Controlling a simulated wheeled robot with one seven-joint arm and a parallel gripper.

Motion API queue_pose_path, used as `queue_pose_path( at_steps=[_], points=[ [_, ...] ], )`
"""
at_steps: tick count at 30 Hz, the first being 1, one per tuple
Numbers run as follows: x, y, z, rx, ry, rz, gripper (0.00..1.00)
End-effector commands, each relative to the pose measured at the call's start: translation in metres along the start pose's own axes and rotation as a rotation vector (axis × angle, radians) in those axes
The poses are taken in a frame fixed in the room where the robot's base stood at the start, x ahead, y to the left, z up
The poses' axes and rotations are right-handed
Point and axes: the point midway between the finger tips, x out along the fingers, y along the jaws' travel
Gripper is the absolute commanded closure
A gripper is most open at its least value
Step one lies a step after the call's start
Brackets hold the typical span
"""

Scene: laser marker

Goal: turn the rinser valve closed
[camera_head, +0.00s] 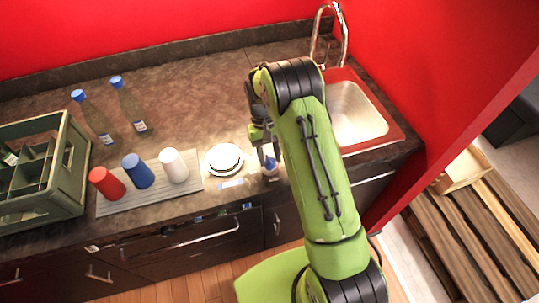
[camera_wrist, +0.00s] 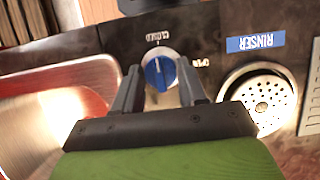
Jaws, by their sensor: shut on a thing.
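The rinser valve is a round blue knob (camera_wrist: 158,72) with a pale pointer line, on the counter between my fingertips in the wrist view. Its line seems to point up toward the upside-down CLOSED label (camera_wrist: 160,37); the OPEN label (camera_wrist: 200,62) is to the right. My gripper (camera_wrist: 160,86) is shut on the knob, one finger on each side. In the head view my gripper (camera_head: 262,145) reaches down to the counter's front part, and the knob shows there as a small blue spot (camera_head: 270,162). The fingers hide part of its sides.
The round rinser (camera_wrist: 262,98) and its blue RINSER label (camera_wrist: 256,42) lie right of the knob in the wrist view. A red-rimmed sink (camera_head: 352,112) is close behind my arm. Cups stand on a mat (camera_head: 197,183); bottles (camera_head: 132,108) and a green crate (camera_head: 70,180) are at left.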

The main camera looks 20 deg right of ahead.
Motion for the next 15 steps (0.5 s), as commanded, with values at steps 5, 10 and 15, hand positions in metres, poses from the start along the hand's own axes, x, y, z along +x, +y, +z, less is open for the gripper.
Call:
queue_pose_path(
  at_steps=[5, 10, 15],
  points=[
    [0.0003, -0.0002, -0.0002, -0.009, 0.001, 0.003, 0.89],
    [0.0004, -0.0002, -0.0001, -0.009, 0.0, 0.002, 0.89],
    [0.0005, -0.0002, 0.0, -0.008, 0.0, 0.002, 0.47]
  ],
)
